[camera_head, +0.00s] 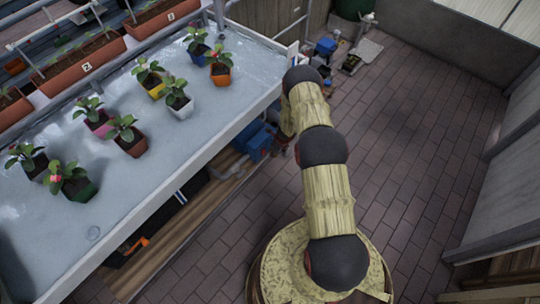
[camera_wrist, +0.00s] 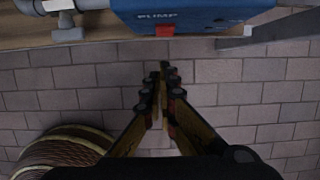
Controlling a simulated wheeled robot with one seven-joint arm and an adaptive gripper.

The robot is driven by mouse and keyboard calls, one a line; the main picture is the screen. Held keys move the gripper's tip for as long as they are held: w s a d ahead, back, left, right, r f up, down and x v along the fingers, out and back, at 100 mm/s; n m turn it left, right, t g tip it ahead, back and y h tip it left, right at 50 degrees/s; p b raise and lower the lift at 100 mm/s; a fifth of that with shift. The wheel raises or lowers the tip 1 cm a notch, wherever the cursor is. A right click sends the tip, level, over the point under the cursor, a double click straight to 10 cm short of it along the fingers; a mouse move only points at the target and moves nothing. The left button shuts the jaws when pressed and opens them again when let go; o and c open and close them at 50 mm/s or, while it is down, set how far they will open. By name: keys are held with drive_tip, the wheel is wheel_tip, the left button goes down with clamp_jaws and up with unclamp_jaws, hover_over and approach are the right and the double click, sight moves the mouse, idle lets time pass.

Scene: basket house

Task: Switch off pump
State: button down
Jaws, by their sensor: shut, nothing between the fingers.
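The blue pump (camera_wrist: 195,14), lettered "PUMP", shows at the top of the wrist view, its upper part cut off. A red switch (camera_wrist: 165,30) sits at its lower edge as pictured. My gripper (camera_wrist: 163,68) is shut and empty, its fingertips just below the red switch in the picture and apparently apart from it. In the head view a blue unit (camera_head: 256,140) under the table's right edge looks like the same pump. My arm reaches toward that side, and my fingers are mostly hidden there.
A grey pipe fitting (camera_wrist: 68,22) lies left of the pump. A wooden shelf (camera_head: 165,245) runs under the wet plant table (camera_head: 135,190), which holds several potted plants. Tools and a blue box (camera_head: 325,47) stand at the back. The brick floor (camera_head: 425,150) at right is clear.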

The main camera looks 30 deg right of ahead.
wheel_tip(320, 180, up, 8)
drive_tip(key=p, duration=0.2)
drive_tip(key=shift+s+d+f, duration=0.15)
drive_tip(key=shift+s+d, duration=0.1)
idle(0.3)
